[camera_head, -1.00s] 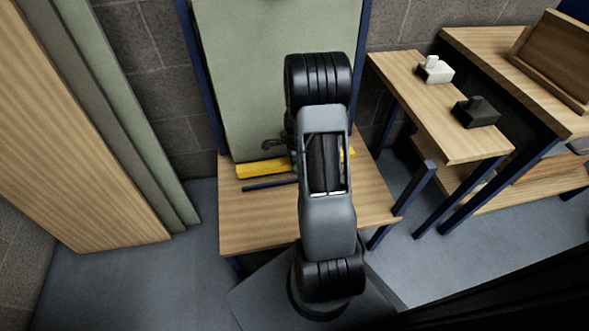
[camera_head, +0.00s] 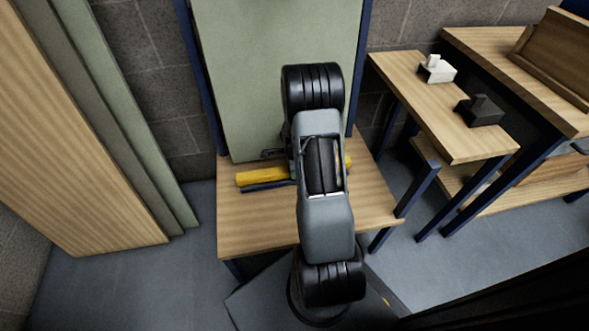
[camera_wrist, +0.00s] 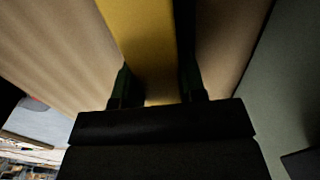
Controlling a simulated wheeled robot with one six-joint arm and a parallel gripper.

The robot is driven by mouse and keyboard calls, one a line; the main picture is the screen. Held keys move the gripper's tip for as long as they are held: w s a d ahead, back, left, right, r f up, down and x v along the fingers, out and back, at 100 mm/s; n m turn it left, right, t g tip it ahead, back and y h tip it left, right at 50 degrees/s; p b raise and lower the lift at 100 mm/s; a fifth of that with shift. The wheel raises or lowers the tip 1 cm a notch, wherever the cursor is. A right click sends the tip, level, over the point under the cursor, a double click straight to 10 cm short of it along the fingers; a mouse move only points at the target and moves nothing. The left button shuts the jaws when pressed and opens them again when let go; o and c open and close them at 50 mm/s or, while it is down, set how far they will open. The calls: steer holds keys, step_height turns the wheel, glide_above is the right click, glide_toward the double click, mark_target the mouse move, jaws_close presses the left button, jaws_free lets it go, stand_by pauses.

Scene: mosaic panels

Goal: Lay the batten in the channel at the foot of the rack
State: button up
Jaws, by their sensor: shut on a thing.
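The batten is a yellow bar (camera_head: 262,176). It lies across the shelf at the foot of the rack's green panel (camera_head: 240,110), and my arm hides its middle. A dark blue strip (camera_head: 266,187) runs along its front side, right beside it in the picture. The channel floor is hidden, and I cannot tell whether the batten touches it. My gripper (camera_wrist: 157,84) is shut on the batten, which also shows in the wrist view (camera_wrist: 145,35) between the two dark fingers. In the head view my arm mostly covers the gripper.
The rack's wooden shelf (camera_head: 255,222) is clear in front of the strip. A side table (camera_head: 440,110) at right bears a white block (camera_head: 437,70) and a black block (camera_head: 479,111). Tall boards (camera_head: 75,150) lean at left.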

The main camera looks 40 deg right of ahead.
steer(key=shift+f, duration=0.2)
steer(key=o, duration=0.9)
steer(key=shift+o, duration=1.4)
steer(key=shift+s+a+f, duration=0.1)
steer(key=shift+s, duration=0.05)
steer(key=a+r+n+p, duration=0.3)
steer(key=r, duration=0.7)
steer(key=a+r+n+p, duration=0.2)
steer(key=a+r, duration=0.1)
steer(key=r, duration=0.7)
steer(key=s+a+r+n+t, duration=0.1)
steer(key=s+a+r+n, duration=0.4)
steer(key=n, duration=0.4)
steer(key=s+a+r+n+t, duration=0.1)
steer(key=s+a+r+n, duration=0.4)
steer(key=s+a+n, duration=0.2)
steer(key=shift+a+n+t, duration=0.4)
steer(key=shift+a+n, duration=0.7)
steer(key=shift+a, duration=0.1)
steer(key=shift+w, duration=0.1)
